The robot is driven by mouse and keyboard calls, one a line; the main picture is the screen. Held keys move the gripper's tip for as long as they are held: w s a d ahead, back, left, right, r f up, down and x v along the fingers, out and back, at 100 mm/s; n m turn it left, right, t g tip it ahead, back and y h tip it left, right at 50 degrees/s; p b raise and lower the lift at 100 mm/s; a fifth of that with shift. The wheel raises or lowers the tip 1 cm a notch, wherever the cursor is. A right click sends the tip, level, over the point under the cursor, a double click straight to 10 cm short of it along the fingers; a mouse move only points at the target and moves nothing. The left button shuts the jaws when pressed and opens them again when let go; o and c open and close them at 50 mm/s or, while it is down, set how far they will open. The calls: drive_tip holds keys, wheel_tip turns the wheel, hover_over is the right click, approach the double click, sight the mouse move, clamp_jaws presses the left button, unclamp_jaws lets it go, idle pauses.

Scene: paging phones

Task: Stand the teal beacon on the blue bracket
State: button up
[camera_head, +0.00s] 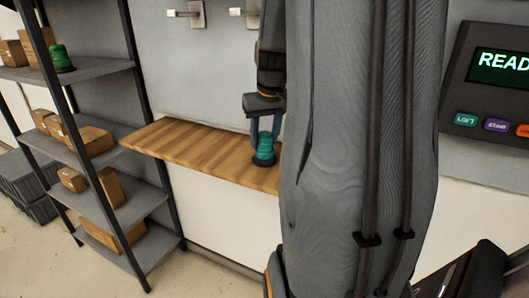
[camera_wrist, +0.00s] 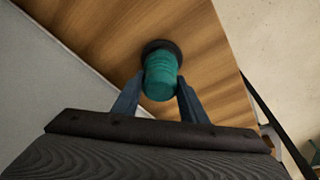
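The teal beacon (camera_head: 264,148) stands upright on its dark base on a wooden wall shelf (camera_head: 190,146). It also shows in the wrist view (camera_wrist: 160,77), between my fingers. My gripper (camera_head: 265,130) points down over it with one finger on each side. The fingertips are very close to the beacon's sides; whether they press on it I cannot tell. I see no bracket that is clearly blue; my arm hides much of the middle of the head view.
Two pale wall fixtures (camera_head: 187,13) (camera_head: 245,12) are above the wooden shelf. A black rack (camera_head: 105,66) at left holds cardboard boxes and a green beacon (camera_head: 61,59). A panel reading "READ…" (camera_head: 500,66) is at right. The wooden shelf's left part is clear.

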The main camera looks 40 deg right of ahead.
clamp_jaws()
drive_tip(key=shift+r, duration=0.15)
drive_tip(key=b+v, duration=0.1)
drive_tip(key=v, duration=0.2)
drive_tip(key=w+b+v, duration=0.1)
drive_tip(key=v, duration=0.2)
drive_tip(key=shift+w+a+r, duration=0.15)
drive_tip(key=shift+a+r, duration=0.1)
drive_tip(key=shift+r, duration=0.25)
drive_tip(key=s+a+p, duration=0.1)
drive_tip(key=s+a, duration=0.3)
drive_tip(key=a, duration=0.5)
drive_tip(key=s+a+p, duration=0.2)
drive_tip(key=s+a, duration=0.1)
drive_tip(key=a, duration=0.5)
drive_tip(key=w+a+f+n, duration=0.1)
drive_tip(key=w+a+f, duration=0.1)
drive_tip(key=w+f, duration=0.45)
drive_tip(key=w+a+f+n, duration=0.2)
drive_tip(key=w+a+f, duration=0.15)
drive_tip(key=f, duration=0.65)
drive_tip(key=w+a+f, duration=0.1)
drive_tip(key=a+f, duration=0.1)
drive_tip(key=f, duration=0.7)
drive_tip(key=w+a+f+n+y, duration=0.1)
drive_tip(key=a+f, duration=0.1)
drive_tip(key=f, duration=0.7)
drive_tip(key=shift+a+n, duration=0.3)
drive_tip(key=shift+a, duration=0.05)
